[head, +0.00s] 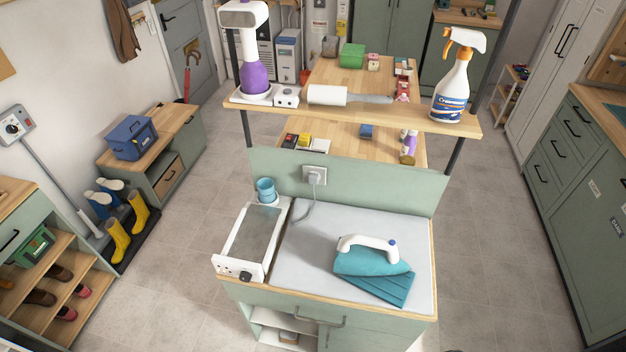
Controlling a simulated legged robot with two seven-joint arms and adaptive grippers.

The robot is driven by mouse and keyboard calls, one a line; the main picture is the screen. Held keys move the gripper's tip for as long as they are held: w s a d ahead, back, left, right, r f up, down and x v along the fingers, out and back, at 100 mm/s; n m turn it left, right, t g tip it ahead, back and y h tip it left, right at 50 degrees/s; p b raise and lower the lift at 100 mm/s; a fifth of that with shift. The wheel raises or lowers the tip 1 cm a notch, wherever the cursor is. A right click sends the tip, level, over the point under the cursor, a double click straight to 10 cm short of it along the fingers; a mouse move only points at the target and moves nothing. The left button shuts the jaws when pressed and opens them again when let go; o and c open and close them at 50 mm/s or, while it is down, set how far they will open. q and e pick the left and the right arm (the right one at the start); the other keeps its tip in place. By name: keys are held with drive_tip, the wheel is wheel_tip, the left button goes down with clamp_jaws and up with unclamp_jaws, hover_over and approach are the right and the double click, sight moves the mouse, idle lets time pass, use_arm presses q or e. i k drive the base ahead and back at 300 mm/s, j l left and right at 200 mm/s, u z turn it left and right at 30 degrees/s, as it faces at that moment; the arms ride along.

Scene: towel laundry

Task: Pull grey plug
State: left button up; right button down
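A light grey plug (319,179) sits in a white wall socket (308,170) on the green upright panel (375,189) at the back of the worktop. A grey cable (312,203) hangs from the plug and curves down left to the worktop, near the white-framed tray. A white iron-like tool (366,244) with a blue knob rests on a folded teal towel (375,274) on the pale worktop pad (340,217). Neither of my grippers is in view.
A wooden shelf (408,114) spans above the panel, holding a spray bottle (452,88), a lint roller (328,95) and a purple-and-white device (254,75). Left of the pad are a white-framed tray (232,243) and a blue cup (266,189). The pad's back area is clear.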

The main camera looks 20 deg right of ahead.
sight(312, 177)
drive_tip(key=i+j, duration=0.1)
drive_tip(key=j, duration=0.35)
drive_tip(key=i+j, duration=0.15)
drive_tip(key=j, duration=0.3)
drive_tip(key=i+j, duration=0.1)
drive_tip(key=j, duration=0.35)
drive_tip(key=i+j, duration=0.15)
drive_tip(key=j, duration=0.25)
drive_tip(key=z, duration=1.55)
